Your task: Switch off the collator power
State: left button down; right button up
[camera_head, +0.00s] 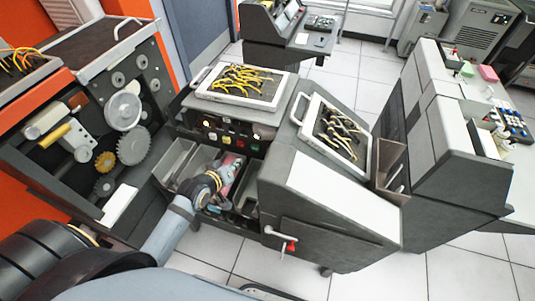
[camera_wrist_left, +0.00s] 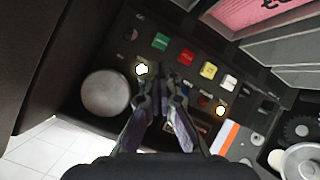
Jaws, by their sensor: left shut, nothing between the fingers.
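The collator's dark control panel (camera_wrist_left: 195,55) fills much of the left wrist view, and in the head view the panel (camera_head: 228,135) sits below a tray of cables. It carries a green button (camera_wrist_left: 160,41), a red button (camera_wrist_left: 186,54), a yellow button (camera_wrist_left: 208,70) and a white button (camera_wrist_left: 228,82). A big round grey knob (camera_wrist_left: 105,93) is at the left. My left gripper (camera_wrist_left: 165,84) is shut and empty in front of the panel. I cannot tell whether it touches; its fingers hide part of the panel.
Open grey bins stand around my left wrist, one with a pink card (camera_wrist_left: 262,14). Gears (camera_head: 133,145) show in the open cabinet at left. A red-handled lever (camera_head: 290,246) is on the sloped unit's front.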

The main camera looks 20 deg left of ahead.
pick_arm(q)
jog(key=shift+w+d+r+n+t, duration=0.5)
jog(key=shift+w+d+r+t, duration=0.25)
jog(key=shift+r, duration=1.85)
jog(key=shift+h, duration=0.4)
jog(key=x, duration=0.3)
jog(key=f+p+x, duration=0.1)
jog(key=x, duration=0.3)
jog(key=s+d+x, duration=0.1)
jog(key=x, duration=0.2)
jog(key=shift+w+d+f, duration=0.1)
jog(key=shift+w+f, duration=0.25)
jog(key=shift+f, duration=0.2)
jog(key=shift+s+d+f, duration=0.2)
jog(key=shift+d+f, duration=0.3)
jog(key=shift+f, duration=0.1)
pick_arm(e)
jog(key=shift+w+a+r, duration=0.15)
jog(key=shift+w+r, duration=0.1)
jog(key=shift+r, duration=0.45)
jog(key=shift+a, duration=0.1)
jog(key=shift+f, duration=0.1)
